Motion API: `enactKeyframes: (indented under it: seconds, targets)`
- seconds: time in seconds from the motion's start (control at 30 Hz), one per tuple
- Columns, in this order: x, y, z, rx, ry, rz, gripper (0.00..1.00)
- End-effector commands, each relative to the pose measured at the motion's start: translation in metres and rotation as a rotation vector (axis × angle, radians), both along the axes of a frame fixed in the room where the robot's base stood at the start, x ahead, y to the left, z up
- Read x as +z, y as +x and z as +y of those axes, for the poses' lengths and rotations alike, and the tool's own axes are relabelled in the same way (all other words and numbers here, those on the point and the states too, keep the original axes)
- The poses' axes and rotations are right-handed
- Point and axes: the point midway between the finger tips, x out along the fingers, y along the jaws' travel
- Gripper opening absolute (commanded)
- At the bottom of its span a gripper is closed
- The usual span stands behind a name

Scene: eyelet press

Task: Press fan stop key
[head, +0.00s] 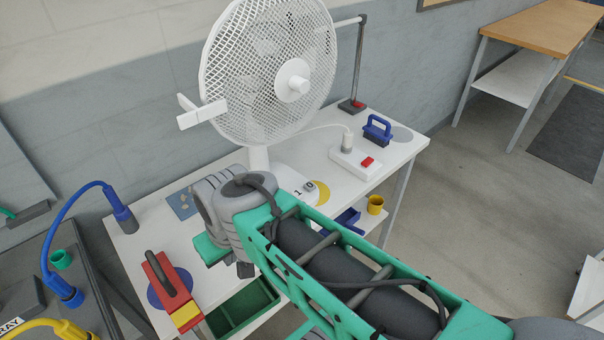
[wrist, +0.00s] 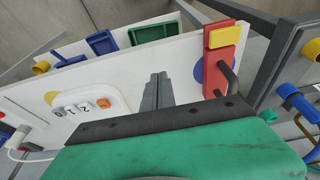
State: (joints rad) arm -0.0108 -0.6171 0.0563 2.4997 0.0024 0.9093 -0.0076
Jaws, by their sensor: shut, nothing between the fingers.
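The white fan (head: 270,75) stands on the white table, its round wire guard upright. Its white base (wrist: 80,98) shows in the wrist view with a row of small pale numbered keys (wrist: 72,109) and an orange knob or key (wrist: 103,103) at the row's right end. The leftmost key seems to read 0. In the head view part of the key row (head: 307,188) shows beside my arm. My gripper (wrist: 158,78) is shut and empty, to the right of the fan base in the wrist view, apart from the keys. In the head view its fingertips are mostly hidden by my arm.
A red and yellow tool (wrist: 219,60) lies on a blue disc, right of my fingers. A green tray (wrist: 153,32), a blue tray (wrist: 103,42) and a yellow cup (head: 375,204) are near the table edge. A power strip (head: 352,163) with a red switch stands behind.

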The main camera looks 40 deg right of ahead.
Motion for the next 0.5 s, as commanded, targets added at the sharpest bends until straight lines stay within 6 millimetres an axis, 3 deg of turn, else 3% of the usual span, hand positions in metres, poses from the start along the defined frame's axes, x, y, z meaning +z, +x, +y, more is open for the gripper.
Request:
enactKeyframes:
  seconds: [0.33,0.43,0.5]
  targets:
    - [0.002,0.003,-0.003,-0.009,0.004,-0.001,0.0]
    - [0.007,0.018,-0.018,-0.056,0.027,-0.008,0.0]
    - [0.014,0.038,-0.041,-0.115,0.063,-0.023,0.0]
